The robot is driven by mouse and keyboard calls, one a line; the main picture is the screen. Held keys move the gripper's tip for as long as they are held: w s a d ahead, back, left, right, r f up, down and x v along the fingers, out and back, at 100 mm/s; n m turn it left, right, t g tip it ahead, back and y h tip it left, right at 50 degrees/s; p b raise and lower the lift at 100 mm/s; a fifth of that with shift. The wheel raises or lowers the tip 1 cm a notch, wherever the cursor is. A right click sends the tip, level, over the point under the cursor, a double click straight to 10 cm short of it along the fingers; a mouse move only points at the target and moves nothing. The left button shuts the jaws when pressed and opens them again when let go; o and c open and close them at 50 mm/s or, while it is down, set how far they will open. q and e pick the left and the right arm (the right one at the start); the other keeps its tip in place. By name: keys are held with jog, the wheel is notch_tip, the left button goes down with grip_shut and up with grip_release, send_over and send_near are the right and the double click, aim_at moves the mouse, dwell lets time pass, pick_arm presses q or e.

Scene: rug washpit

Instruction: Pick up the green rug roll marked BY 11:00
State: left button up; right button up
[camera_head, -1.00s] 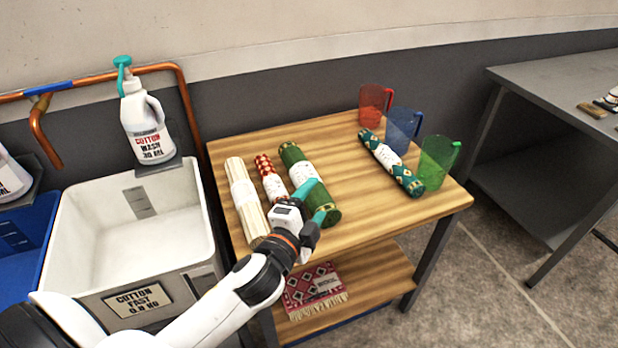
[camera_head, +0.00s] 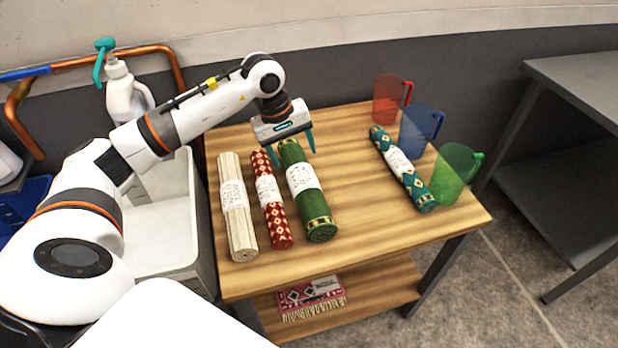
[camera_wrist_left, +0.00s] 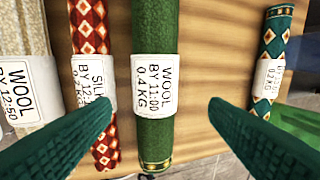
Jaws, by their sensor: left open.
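The green rug roll (camera_head: 315,215) lies on the wooden table with gold bands at its near end. Its white label reads WOOL, BY 11:00, 0.4 KG in the left wrist view (camera_wrist_left: 154,85). My left gripper (camera_head: 287,148) is open and empty above the far end of this roll. In the left wrist view the roll shows in the gap between the two teal fingers (camera_wrist_left: 160,106), below them and apart from them. The far end of the roll is partly hidden by the gripper in the head view. My right gripper is not in view.
A red patterned roll (camera_head: 276,225) lies close left of the green one, then a cream roll (camera_head: 240,235). A teal patterned roll (camera_head: 416,187) lies right, beside red (camera_head: 388,100), blue (camera_head: 416,132) and green (camera_head: 455,180) jugs. The table's (camera_head: 362,220) middle is bare.

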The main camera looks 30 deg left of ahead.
aim_at(301, 176)
pick_arm(q)
jog(key=shift+a+f, duration=0.3)
jog(key=shift+f, duration=0.05)
jog(key=x, duration=0.5)
jog(key=shift+f+p, duration=0.35)
jog(key=shift+f, duration=0.05)
jog(key=p+x, duration=0.1)
jog(key=x, duration=0.3)
jog(key=shift+d, duration=0.1)
jog(key=shift+f, duration=0.6)
jog(key=shift+w+r, duration=0.1)
jog(key=c, duration=1)
